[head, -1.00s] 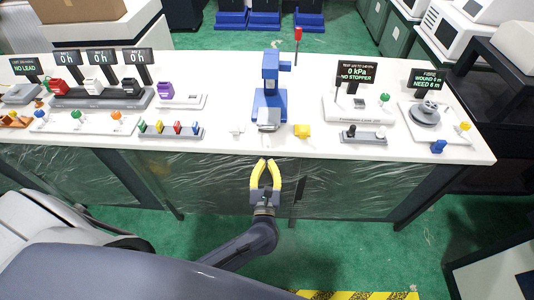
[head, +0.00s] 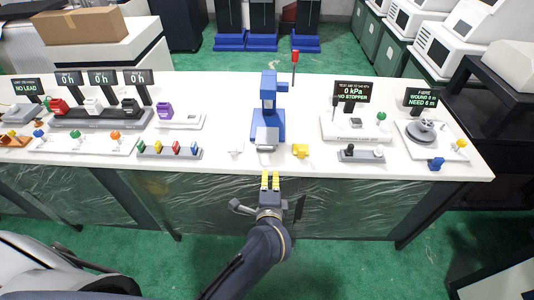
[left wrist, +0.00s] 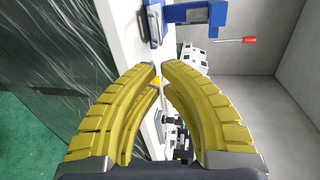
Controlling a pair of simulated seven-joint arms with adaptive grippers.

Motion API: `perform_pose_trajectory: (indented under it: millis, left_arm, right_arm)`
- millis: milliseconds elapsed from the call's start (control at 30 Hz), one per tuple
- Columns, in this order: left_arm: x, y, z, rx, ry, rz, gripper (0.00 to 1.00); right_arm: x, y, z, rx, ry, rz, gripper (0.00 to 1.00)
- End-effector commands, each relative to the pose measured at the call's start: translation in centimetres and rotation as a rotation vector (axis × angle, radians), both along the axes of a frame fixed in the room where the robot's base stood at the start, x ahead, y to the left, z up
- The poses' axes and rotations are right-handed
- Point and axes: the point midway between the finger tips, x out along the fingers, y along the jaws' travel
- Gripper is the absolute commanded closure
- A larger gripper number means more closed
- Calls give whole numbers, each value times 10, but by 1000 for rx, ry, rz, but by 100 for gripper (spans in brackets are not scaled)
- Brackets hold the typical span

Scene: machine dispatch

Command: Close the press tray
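The blue press (head: 269,100) stands upright near the middle of the white bench. Its grey tray (head: 266,136) sticks out at the front of its base, toward me. My left gripper (head: 270,180) is just in front of the bench's near edge, below the tray and apart from it. Its yellow fingertips nearly meet, with nothing between them, also in the left wrist view (left wrist: 160,66). That view shows part of the blue press (left wrist: 205,12) and the grey tray (left wrist: 152,24) beyond the fingertips. My right gripper is not in view.
A red-tipped lever (head: 295,57) rises beside the press. A yellow block (head: 300,150) and a small white piece (head: 235,152) sit on either side of the tray. A rack of coloured pegs (head: 170,150) lies left, and a grey two-knob strip (head: 361,154) right.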

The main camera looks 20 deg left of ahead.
Motion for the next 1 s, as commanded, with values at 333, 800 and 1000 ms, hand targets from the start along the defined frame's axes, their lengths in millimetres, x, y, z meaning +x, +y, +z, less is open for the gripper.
perform_pose_trajectory:
  millis: [333,800,1000]
  left_arm:
    - [31,9,-7,-25,-9,9,100]
    - [105,29,-24,-23,-8,9,100]
    - [123,34,-29,-24,-7,9,100]
  right_arm:
    - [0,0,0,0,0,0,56]
    - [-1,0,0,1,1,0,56]
    - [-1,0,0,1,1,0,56]
